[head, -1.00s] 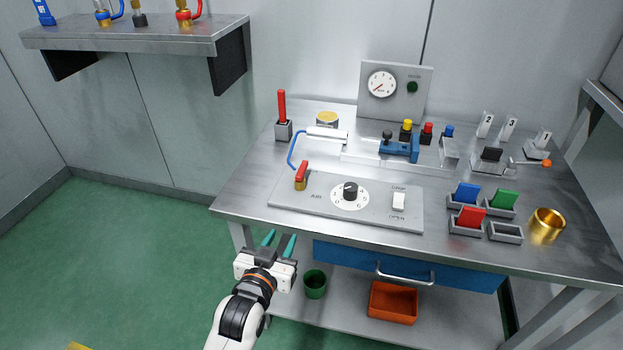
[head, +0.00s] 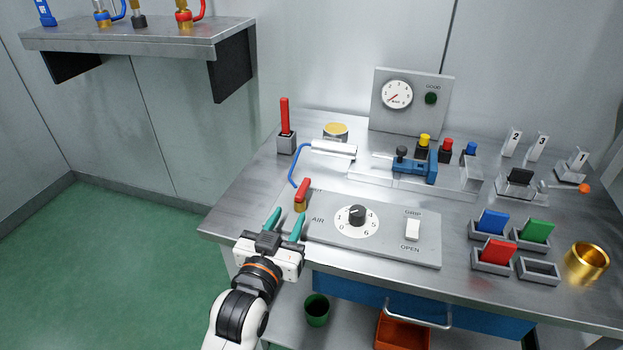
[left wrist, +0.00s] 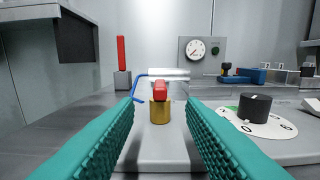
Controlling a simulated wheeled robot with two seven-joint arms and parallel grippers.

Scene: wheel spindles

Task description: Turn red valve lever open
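The red valve lever (head: 303,190) sits on a brass body (head: 300,205) at the left end of the grey control panel (head: 380,243), beside the AIR label. In the left wrist view the red lever (left wrist: 160,91) stands centred ahead, between and beyond the teal fingers, on its brass base (left wrist: 160,110). My left gripper (head: 286,222) is open and empty, just in front of the panel's left end and short of the lever. It also fills the lower left wrist view (left wrist: 160,130). My right gripper is not in view.
A black numbered dial (head: 357,215) and a white GRIP/OPEN switch (head: 412,230) are on the panel right of the valve. A blue hose (head: 293,165) runs behind it. A red upright handle (head: 285,118) stands at back left. A gauge board (head: 411,101) stands behind.

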